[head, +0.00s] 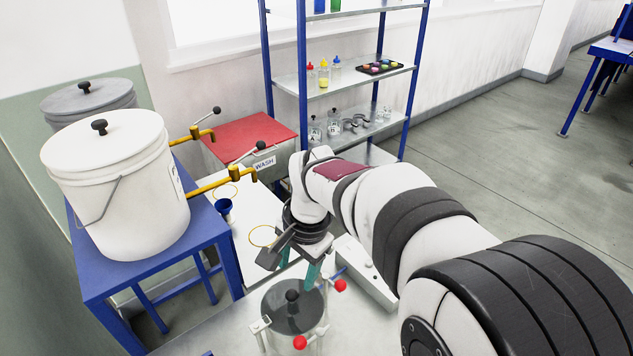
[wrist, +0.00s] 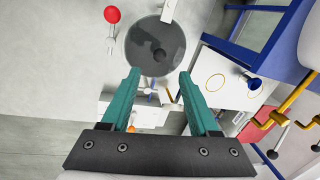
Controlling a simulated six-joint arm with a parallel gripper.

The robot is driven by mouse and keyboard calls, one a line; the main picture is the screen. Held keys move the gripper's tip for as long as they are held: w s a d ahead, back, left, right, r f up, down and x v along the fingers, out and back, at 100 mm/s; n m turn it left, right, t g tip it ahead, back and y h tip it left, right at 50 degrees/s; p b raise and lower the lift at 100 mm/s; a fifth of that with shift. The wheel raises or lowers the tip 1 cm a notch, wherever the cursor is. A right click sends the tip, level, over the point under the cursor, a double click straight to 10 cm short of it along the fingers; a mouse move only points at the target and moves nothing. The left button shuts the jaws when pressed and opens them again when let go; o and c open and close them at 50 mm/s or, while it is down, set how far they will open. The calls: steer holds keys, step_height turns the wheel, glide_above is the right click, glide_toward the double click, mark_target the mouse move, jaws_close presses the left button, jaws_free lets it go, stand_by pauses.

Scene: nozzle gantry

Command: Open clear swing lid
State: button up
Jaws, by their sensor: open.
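My gripper (head: 298,266) has teal fingers and is open and empty. It is above and behind the lid in the head view. In the wrist view my fingertips (wrist: 159,76) are apart, just below the lid's edge. I see no contact.
Red ball handles (head: 340,285) (head: 299,342) stand beside the vessel. A white bucket (head: 120,200) sits on a blue stand at left. Yellow taps (head: 222,180) with levers reach over the white bench. A red-topped wash box (head: 248,138) and a shelf rack (head: 340,85) stand behind.

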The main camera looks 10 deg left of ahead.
mark_target(293, 293)
steer(key=f, duration=0.3)
steer(key=a+f, duration=0.1)
steer(key=f, duration=0.2)
steer(key=w+f, duration=0.1)
steer(key=f, duration=0.2)
steer(key=shift+a, duration=0.2)
steer(key=shift+r, duration=0.1)
steer(key=shift+c, duration=0.2)
jaws_close()
stand_by(0.6)
